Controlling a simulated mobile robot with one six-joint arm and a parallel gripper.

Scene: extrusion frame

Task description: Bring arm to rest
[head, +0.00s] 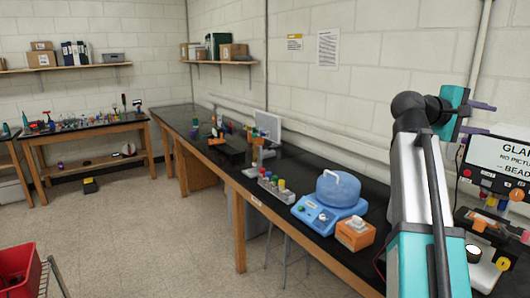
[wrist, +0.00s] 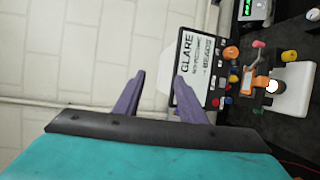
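My arm (head: 420,190) rises at the right of the head view, with its upper end bent over to the right. My gripper (head: 488,119) is up there in front of the wall, above the black bench, its two purple fingers pointing right. In the wrist view my gripper (wrist: 159,78) has its fingers spread apart with a gap between them. A pale shape (wrist: 168,72) shows in that gap beside the sign; I cannot tell what it is. Nothing is seen gripped.
A screen reading GLARE (head: 505,160) stands close to the gripper. A white-based instrument (head: 484,265) is below. On the bench are an orange box (head: 355,233), a blue device (head: 330,205) and a vial rack (head: 276,187). A red bin (head: 18,268) stands lower left; the middle floor is clear.

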